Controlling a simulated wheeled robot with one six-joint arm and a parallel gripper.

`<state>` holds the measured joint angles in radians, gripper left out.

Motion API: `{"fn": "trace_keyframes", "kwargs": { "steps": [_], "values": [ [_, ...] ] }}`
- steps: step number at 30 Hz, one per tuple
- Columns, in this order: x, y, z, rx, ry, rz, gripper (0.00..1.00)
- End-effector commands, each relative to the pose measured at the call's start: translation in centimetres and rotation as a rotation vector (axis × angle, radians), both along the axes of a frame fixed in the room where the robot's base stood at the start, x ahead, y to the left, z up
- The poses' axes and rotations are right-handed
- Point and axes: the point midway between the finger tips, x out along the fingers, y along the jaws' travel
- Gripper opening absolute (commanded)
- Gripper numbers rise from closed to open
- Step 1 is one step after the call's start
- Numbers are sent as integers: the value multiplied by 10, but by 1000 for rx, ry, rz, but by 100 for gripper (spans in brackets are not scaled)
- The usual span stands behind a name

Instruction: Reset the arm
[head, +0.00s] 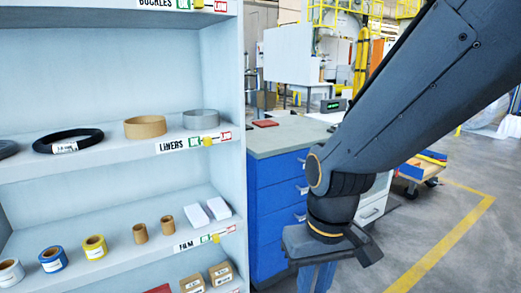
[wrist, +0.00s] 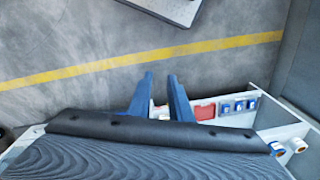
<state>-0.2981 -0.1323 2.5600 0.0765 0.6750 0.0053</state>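My arm reaches in from the upper right in the head view and bends down at the wrist. My gripper (head: 317,279) hangs in front of the blue drawer cabinet (head: 272,207), its fingers cut off by the bottom edge. In the wrist view my gripper (wrist: 160,77) shows two blue fingers set apart with a gap between them. Nothing is held between them. Bare floor with a yellow line lies beyond the fingertips.
A grey shelf (head: 118,172) on the left carries a black ring (head: 68,141), a tan ring (head: 145,127), a grey ring (head: 201,119) and several tape rolls. A red flat item (head: 265,123) lies on the cabinet top. Floor is open at right, past a cart (head: 420,171).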

Motion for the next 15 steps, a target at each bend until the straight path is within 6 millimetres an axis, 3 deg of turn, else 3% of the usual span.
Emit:
{"fn": "trace_keyframes", "kwargs": {
  "steps": [1,15],
  "values": [
    [-3,-8,18,-5,4,-22,18],
    [-17,-74,98,-40,25,-184,18]
  ]
}}
